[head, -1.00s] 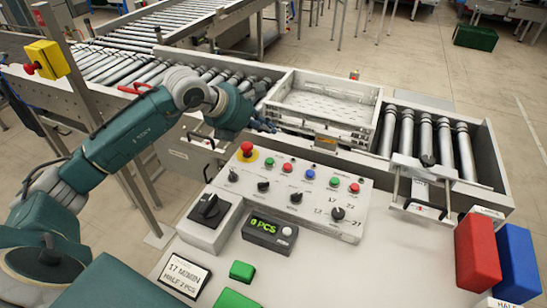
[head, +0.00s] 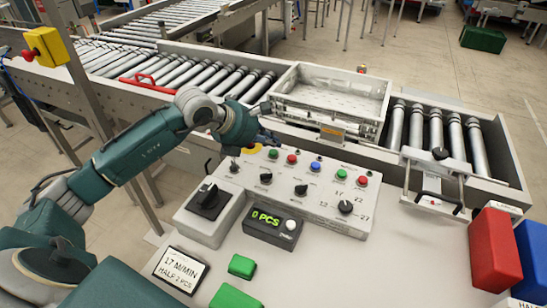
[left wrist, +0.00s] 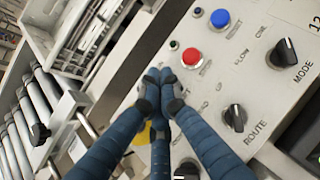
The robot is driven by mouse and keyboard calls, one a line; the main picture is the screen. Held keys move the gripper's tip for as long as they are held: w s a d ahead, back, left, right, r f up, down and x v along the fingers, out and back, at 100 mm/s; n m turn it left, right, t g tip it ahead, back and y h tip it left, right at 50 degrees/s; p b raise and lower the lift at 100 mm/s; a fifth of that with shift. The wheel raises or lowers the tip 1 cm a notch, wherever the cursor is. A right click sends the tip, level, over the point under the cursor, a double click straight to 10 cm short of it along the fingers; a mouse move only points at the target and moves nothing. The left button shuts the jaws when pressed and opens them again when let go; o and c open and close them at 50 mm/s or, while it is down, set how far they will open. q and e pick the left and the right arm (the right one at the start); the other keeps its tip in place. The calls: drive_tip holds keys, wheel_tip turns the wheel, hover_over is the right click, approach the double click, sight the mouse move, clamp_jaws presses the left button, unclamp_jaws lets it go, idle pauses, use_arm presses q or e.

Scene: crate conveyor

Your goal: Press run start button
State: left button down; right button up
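The grey control panel (head: 310,185) carries a row of buttons along its back. A green button (head: 273,154) is at the left end, then a red button (head: 292,159), a blue button (head: 315,166), a second green button (head: 341,174) and another red one (head: 362,181). I cannot read which green one is run start. My left gripper (head: 272,137) hovers just behind the leftmost green button. In the left wrist view its fingers (left wrist: 165,78) meet at the tips with nothing between, near the red button (left wrist: 192,57); the green button is hidden there. My right gripper is out of view.
Black knobs (head: 345,207) and a display box (head: 272,227) sit on the panel and desk. Behind is the roller conveyor with a white crate (head: 330,118). Red (head: 495,250) and blue blocks stand at right, green blocks (head: 242,266) in front.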

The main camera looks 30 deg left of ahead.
use_arm(q)
drive_tip(key=shift+f, duration=0.15)
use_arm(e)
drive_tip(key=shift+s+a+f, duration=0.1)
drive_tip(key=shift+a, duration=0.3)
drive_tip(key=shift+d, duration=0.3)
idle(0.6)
use_arm(q)
drive_tip(key=shift+f+b, duration=0.45)
drive_tip(key=shift+b, duration=0.1)
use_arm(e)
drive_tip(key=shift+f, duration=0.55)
use_arm(q)
drive_tip(key=shift+s+f+b, duration=0.1)
drive_tip(key=shift+f+b, duration=0.35)
drive_tip(key=shift+b, duration=0.05)
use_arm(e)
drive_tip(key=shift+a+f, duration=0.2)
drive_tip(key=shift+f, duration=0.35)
use_arm(q)
drive_tip(key=shift+r, duration=0.1)
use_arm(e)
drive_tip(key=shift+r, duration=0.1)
use_arm(q)
drive_tip(key=shift+r+p, duration=0.35)
drive_tip(key=shift+r, duration=0.4)
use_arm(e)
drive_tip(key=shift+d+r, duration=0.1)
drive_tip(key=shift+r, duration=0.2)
